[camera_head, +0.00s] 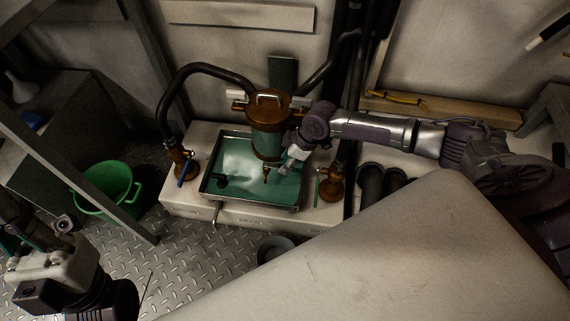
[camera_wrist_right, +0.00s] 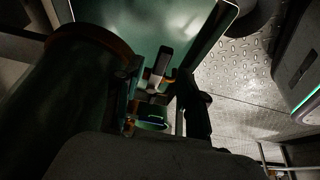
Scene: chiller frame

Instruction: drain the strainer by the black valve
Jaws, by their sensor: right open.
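The strainer (camera_head: 268,128) is an upright cylinder with a copper-brown lid, a handle on top and a greenish body. A small brown outlet (camera_head: 266,173) hangs under it, above a shallow tray (camera_head: 302,205) with a green inside. My right gripper (camera_head: 288,164) is open, close beside the strainer's lower right side. In the right wrist view the strainer (camera_wrist_right: 75,95) is a dark cylinder at the left. A black handle-like piece (camera_wrist_right: 161,61) shows near my right fingers, but contact is unclear in the shadow. My left gripper is low at the left, its fingers not clear.
A blue-handled valve (camera_head: 182,168) stands left of the tray and a green-handled one (camera_head: 318,186) right of it. A green bucket (camera_head: 106,190) stands on the left floor. A large pale surface (camera_head: 400,265) fills the lower right.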

